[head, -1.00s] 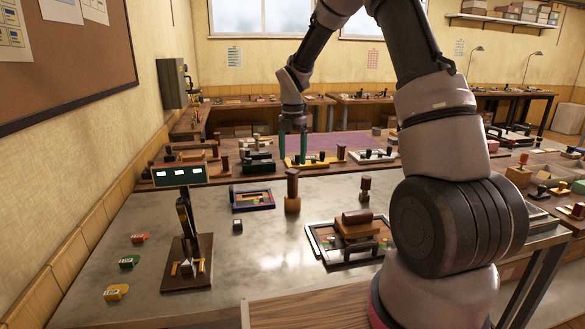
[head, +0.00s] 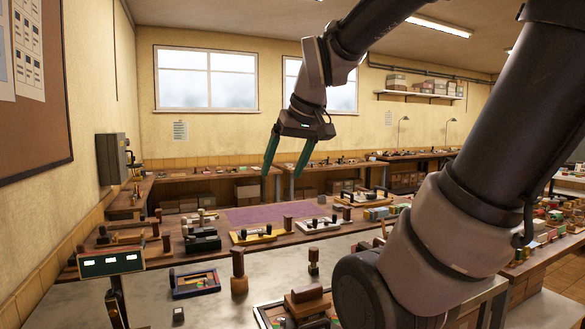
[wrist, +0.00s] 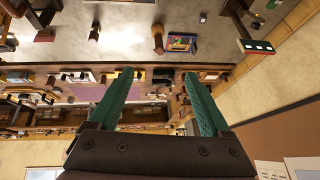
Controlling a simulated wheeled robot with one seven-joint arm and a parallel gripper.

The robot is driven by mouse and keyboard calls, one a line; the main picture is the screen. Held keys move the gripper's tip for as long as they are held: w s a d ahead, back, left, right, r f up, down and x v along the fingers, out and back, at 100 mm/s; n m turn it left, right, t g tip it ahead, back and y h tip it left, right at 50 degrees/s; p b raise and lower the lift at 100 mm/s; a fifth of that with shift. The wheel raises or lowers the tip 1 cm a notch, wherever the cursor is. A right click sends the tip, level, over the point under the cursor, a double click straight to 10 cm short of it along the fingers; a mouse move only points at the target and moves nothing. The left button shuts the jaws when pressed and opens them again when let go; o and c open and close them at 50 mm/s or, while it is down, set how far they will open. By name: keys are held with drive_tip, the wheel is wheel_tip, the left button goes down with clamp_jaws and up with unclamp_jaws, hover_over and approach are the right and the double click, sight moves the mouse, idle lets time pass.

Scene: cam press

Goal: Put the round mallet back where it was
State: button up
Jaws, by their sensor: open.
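My gripper (head: 282,171) is raised in the air above the far benches, with its two green fingers apart and nothing between them. It also shows open and empty in the wrist view (wrist: 158,76). A brown wooden upright piece with a thick head (head: 239,262) stands on the grey table. A smaller upright piece with a dark middle (head: 313,262) stands to its right. A brown post (head: 289,224) stands just beyond, near the yellow tray (head: 246,239). I cannot tell which of these is the round mallet. All are well below my gripper.
A blue-framed tray (head: 194,284) and a framed board with a wooden press-like block (head: 308,302) lie on the grey table. A stand with a lit display (head: 111,262) is at left. A purple mat (head: 268,213) lies behind. The air around my gripper is clear.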

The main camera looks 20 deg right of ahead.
drive_tip(key=s+m+t, duration=0.1)
drive_tip(key=s+m, duration=0.3)
drive_tip(key=shift+s+d+r, duration=0.1)
